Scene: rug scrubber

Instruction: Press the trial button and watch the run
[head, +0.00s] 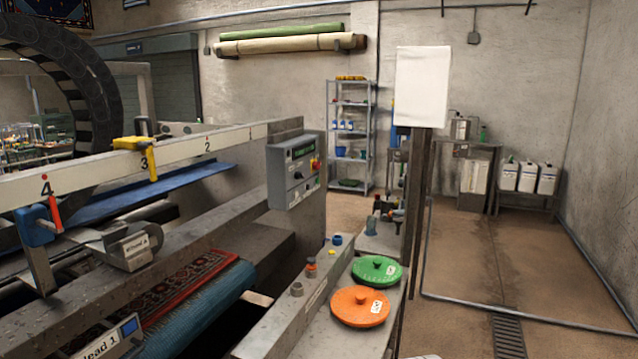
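A grey control box (296,170) is mounted at the right end of the scrubber's beam. It has a small display, dark knobs and a red and yellow button (314,163) at its right edge. Its labels are too small to read, so I cannot tell which control is the trial button. The rug scrubber (215,148) fills the left side, with numbered marks 2, 3 and 4 along its beam. A red patterned rug (170,292) lies over a blue roll at its front. My gripper is not in view.
A narrow bench in front holds an orange disc (360,307), a green disc (377,270) and small fittings. A dark post with a white sheet (422,87) rises behind it. Shelves (349,135) and white canisters (527,177) stand at the back. Open floor lies right, with a drain grate (508,335).

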